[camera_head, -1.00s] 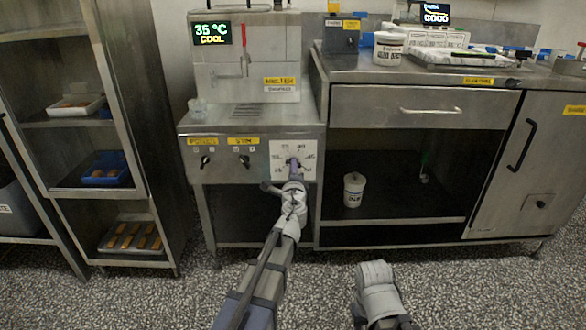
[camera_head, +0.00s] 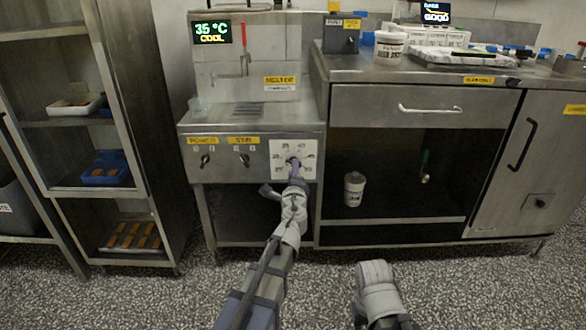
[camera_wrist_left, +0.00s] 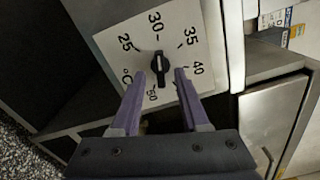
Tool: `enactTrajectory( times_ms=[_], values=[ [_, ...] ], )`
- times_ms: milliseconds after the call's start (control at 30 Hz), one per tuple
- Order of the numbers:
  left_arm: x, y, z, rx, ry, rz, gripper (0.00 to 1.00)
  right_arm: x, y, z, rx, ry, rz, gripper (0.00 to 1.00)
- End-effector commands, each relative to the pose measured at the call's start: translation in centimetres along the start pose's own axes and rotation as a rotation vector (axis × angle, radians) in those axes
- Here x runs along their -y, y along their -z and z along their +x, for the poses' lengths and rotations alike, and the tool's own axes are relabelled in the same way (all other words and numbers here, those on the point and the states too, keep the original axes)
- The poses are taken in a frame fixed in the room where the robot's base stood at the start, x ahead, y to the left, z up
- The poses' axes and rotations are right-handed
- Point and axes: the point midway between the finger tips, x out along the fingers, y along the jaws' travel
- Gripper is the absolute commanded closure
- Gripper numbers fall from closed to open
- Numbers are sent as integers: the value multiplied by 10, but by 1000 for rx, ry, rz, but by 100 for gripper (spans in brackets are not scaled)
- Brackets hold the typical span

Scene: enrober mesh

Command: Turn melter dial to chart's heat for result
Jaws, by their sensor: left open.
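The melter dial's black knob (camera_wrist_left: 159,66) sits on a white plate (camera_wrist_left: 112,48) with marks from 25 to 50 and °C, on the melter's front (camera_head: 229,171). In the wrist view the knob lies nearly in line with the 30 mark; which end points is hard to tell. My left gripper (camera_wrist_left: 160,76) is open, one finger on each side of the knob's lower end, with gaps showing. It also shows in front of the dial in the head view (camera_head: 296,174). The melter display (camera_head: 211,32) reads 35 °C COOL.
A small screen (camera_head: 436,13) reading GOOD stands at the back of the bench. White cards (camera_head: 435,37) are behind a tray (camera_head: 453,57) and a white tub (camera_head: 389,47). POWER (camera_head: 205,160) and STIR (camera_head: 244,159) knobs are left of the dial. A shelf rack stands left.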

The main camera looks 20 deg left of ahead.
Motion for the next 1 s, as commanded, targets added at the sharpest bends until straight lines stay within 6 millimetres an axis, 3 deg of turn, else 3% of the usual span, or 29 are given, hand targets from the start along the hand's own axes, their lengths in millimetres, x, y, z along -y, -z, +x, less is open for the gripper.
enactTrajectory(
  times_ms=[100,300,700,867,1000],
  values=[
    [0,-1,-25,-1,0,0,55,0,0,0,0,0,0,53],
    [0,-1,-52,-1,0,0,55,0,0,0,0,0,0,53],
    [2,-2,-55,11,-10,-22,55,0,0,-3,0,0,0,53],
    [1,-14,-72,118,-128,-231,55,-3,-2,-28,1,0,-2,53],
    [-25,-16,-112,277,-381,-521,55,-6,-3,-60,2,-1,-5,53]
  ],
)
